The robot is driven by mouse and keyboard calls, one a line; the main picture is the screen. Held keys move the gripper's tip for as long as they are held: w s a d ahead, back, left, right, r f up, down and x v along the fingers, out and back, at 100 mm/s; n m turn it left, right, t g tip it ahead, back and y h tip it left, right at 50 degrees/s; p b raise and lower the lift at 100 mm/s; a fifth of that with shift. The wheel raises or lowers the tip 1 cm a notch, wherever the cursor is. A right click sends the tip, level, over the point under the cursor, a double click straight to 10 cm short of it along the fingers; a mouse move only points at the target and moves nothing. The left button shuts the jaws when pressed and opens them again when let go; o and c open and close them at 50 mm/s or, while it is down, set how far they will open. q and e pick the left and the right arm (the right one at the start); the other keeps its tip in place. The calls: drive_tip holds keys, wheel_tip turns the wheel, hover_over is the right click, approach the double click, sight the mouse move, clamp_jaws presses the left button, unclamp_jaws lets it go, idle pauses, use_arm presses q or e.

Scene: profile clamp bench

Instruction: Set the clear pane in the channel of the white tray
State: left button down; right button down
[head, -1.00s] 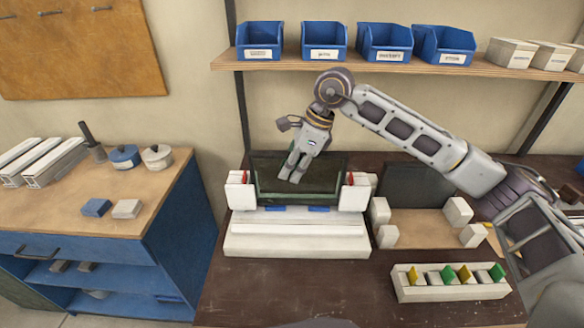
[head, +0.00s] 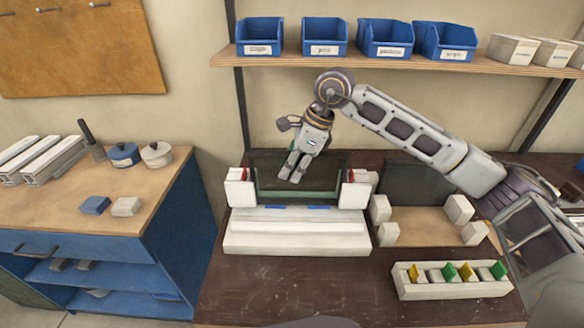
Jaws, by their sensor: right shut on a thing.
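The clear pane (head: 270,196) is see-through with a greenish edge. It stands roughly upright behind the front of the white tray (head: 297,243), between two white end blocks with red parts. My right gripper (head: 293,176) reaches down from above and is shut on the pane near its middle. The pane's lower edge is near the blue strips (head: 290,207) at the back of the tray. I cannot tell whether that edge is inside the channel or above it. My left gripper is out of view.
To the right are a wooden board with white corner blocks (head: 458,208) and a white rack (head: 450,282) with yellow and green pieces. A shelf with blue bins (head: 324,38) runs above. The bench front (head: 290,285) is clear.

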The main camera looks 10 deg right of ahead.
sight(286, 154)
drive_tip(key=c, duration=1.2)
unclamp_jaws()
drive_tip(key=shift+f, duration=0.15)
drive_tip(key=shift+r+p, duration=2.05)
drive_tip(key=shift+r, duration=2.05)
drive_tip(key=shift+r, duration=0.1)
wheel_tip(286, 154, up, 9)
drive_tip(key=p, duration=0.9)
